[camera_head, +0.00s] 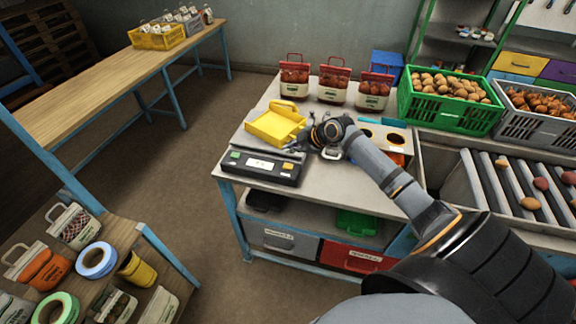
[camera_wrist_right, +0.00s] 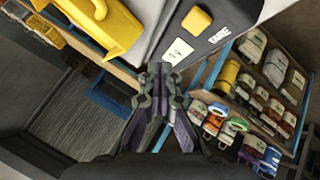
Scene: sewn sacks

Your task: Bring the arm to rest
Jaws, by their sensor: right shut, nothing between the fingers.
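My right arm reaches in from the lower right in the head view. Its gripper (camera_head: 300,146) is over the table at the back right edge of the black scale (camera_head: 262,168), next to the yellow scoop tray (camera_head: 276,124). In the right wrist view the fingers (camera_wrist_right: 164,72) are shut together with nothing between them. The scale's TARE area (camera_wrist_right: 215,35) and the yellow tray (camera_wrist_right: 105,25) show just beyond the fingertips. I cannot tell whether the fingers touch the scale. My left gripper is not in view.
Filled sacks with red handles (camera_head: 333,80) stand at the table's back. A green crate of potatoes (camera_head: 446,98) and a grey crate (camera_head: 540,112) stand right, above a roller conveyor (camera_head: 500,185). A shelf with sacks and tape rolls (camera_head: 97,260) is lower left. Open floor (camera_head: 190,190) lies between.

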